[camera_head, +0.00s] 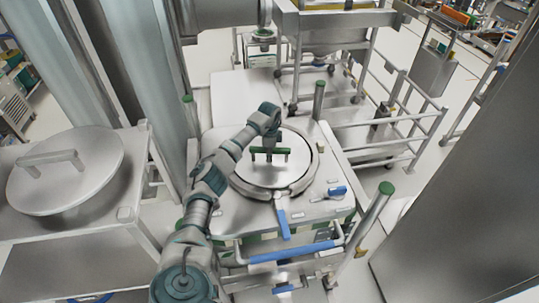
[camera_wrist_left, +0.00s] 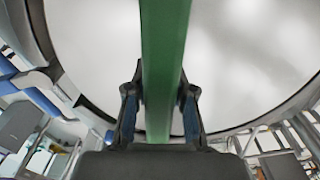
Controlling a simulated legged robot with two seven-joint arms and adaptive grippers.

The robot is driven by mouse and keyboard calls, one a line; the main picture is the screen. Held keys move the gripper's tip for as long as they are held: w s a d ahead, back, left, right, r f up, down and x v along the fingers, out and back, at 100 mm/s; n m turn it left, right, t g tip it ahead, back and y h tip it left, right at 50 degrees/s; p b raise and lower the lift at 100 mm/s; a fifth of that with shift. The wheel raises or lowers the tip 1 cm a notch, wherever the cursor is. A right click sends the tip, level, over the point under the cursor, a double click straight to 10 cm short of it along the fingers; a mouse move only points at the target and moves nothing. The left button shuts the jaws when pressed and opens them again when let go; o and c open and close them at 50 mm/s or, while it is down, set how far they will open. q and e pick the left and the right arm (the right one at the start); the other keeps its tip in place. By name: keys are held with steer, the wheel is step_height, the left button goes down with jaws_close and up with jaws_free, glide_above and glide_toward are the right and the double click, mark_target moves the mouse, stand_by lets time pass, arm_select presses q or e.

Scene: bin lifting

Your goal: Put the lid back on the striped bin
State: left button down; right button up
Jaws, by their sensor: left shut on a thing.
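A round pale lid (camera_head: 262,175) with a green bar handle (camera_head: 283,152) lies over the circular opening of the bin (camera_head: 222,143) in the middle of the head view. A dark gap shows along the lid's right side; I cannot tell whether it is fully seated. My left gripper (camera_head: 268,146) reaches down onto the handle. In the left wrist view, the fingers of my left gripper (camera_wrist_left: 160,100) are shut on the green handle (camera_wrist_left: 163,60), one on each side, with the pale lid (camera_wrist_left: 240,60) behind. My right gripper is out of view.
Another round lid with a grey handle (camera_head: 70,182) lies on a metal table (camera_head: 95,243) at left. A blue lever (camera_head: 283,222) and a blue front bar (camera_head: 290,253) are on the bin. Green-capped posts (camera_head: 318,100) rise around it. A metal cart (camera_head: 335,30) stands behind.

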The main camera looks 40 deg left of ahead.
arm_select(q)
steer(key=shift+f, duration=0.25)
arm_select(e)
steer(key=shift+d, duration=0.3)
arm_select(q)
steer(key=shift+f, duration=0.3)
stand_by(0.5)
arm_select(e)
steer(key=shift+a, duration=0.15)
arm_select(q)
steer(key=c, duration=1)
jaws_free()
steer(key=shift+o, duration=0.3)
steer(key=shift+w+a+f, duration=0.1)
steer(key=shift+a, duration=0.05)
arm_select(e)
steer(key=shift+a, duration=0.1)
arm_select(q)
steer(key=shift+f, duration=0.1)
step_height(320, 180, up, 12)
steer(key=shift+w+a, duration=0.1)
